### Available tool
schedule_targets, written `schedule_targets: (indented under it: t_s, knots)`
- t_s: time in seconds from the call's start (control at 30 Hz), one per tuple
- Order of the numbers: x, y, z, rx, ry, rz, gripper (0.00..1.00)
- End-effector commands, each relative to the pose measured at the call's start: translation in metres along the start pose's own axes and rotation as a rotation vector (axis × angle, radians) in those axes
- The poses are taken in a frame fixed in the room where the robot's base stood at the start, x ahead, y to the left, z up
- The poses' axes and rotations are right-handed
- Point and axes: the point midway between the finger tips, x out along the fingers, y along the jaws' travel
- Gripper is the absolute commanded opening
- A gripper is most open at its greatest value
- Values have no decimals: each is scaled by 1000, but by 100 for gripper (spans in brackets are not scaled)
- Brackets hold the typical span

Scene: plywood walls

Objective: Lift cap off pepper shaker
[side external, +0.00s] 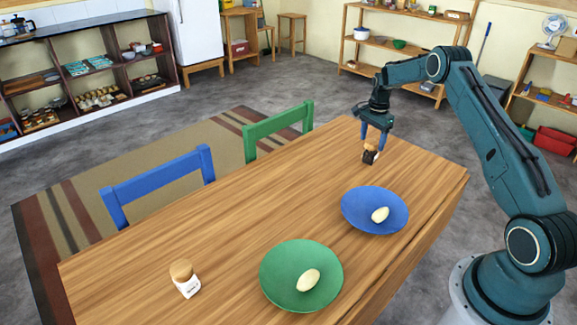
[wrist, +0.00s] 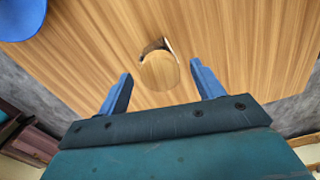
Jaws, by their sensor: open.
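A small dark shaker (side external: 368,157) with a round wooden cap (side external: 371,146) stands upright at the far end of the table; I take it for the pepper shaker. My gripper (side external: 373,141) points down over it, open, with its blue fingers around the cap's level. In the wrist view the wooden cap (wrist: 159,73) lies between the spread fingertips (wrist: 160,72), with a gap on each side. The cap hides most of the shaker's body there. The cap sits on the shaker.
A white shaker (side external: 188,288) with a wooden cap stands at the table's near left. A blue plate (side external: 355,212) and a green plate (side external: 275,278) each hold a pale, egg-shaped item. Blue and green chairs stand along the far side. The table around the dark shaker is clear.

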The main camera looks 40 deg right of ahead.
Motion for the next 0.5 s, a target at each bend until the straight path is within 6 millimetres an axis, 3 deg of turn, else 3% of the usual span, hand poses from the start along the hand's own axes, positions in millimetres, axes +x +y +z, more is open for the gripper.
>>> schedule_targets:
  t_s: [0.4, 0.43, 0.5]
  knots:
    - [0, 0, 0, 0, 0, 0, 67]
    - [0, 0, 0, 0, 0, 0, 65]
    - [-1, 0, 0, 0, 0, 0, 51]
